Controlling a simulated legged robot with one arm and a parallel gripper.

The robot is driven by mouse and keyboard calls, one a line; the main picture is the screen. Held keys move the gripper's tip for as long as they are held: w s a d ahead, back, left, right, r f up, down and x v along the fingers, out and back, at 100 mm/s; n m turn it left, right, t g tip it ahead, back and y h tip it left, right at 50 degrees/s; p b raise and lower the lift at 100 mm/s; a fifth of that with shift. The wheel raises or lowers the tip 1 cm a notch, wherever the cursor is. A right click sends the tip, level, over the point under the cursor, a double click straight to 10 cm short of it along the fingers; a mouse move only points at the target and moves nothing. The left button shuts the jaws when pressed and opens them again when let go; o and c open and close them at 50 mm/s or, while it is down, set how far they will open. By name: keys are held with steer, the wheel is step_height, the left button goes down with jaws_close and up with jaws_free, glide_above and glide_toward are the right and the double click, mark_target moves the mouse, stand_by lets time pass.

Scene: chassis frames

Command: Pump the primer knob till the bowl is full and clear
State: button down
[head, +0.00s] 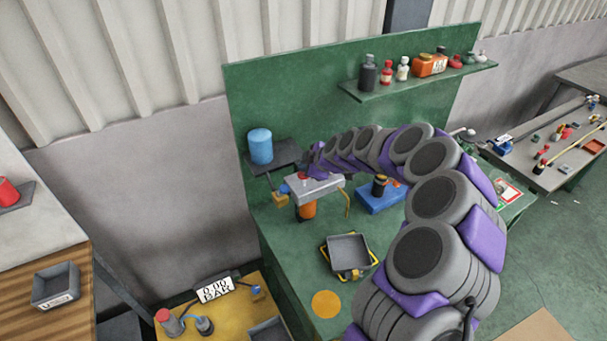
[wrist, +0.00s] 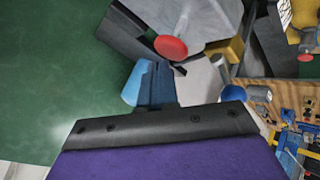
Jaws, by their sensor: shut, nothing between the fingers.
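The filter unit has a grey head (head: 318,188) on the green bench, with an orange-brown bowl (head: 307,210) hanging beneath it. The bowl is small here, and its fill and clarity cannot be told. A round red knob on a pale stem (wrist: 171,47), apparently the primer knob, shows in the wrist view just beyond my fingers. My gripper (wrist: 150,68) is shut and empty, its tips close to the knob; contact cannot be told. In the head view my gripper (head: 314,163) is above the filter head, partly hidden by my own arm.
A blue cylinder (head: 260,146) stands on a dark shelf behind. A blue block (head: 375,202) and a grey tray (head: 349,252) sit near the filter. Bottles line the upper shelf (head: 425,78).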

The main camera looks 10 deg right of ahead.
steer(key=shift+f+b, duration=1.05)
steer(key=shift+b, duration=0.15)
stand_by(1.1)
steer(key=shift+r, duration=1.4)
steer(key=shift+r+b, duration=0.3)
steer(key=shift+r, duration=2.3)
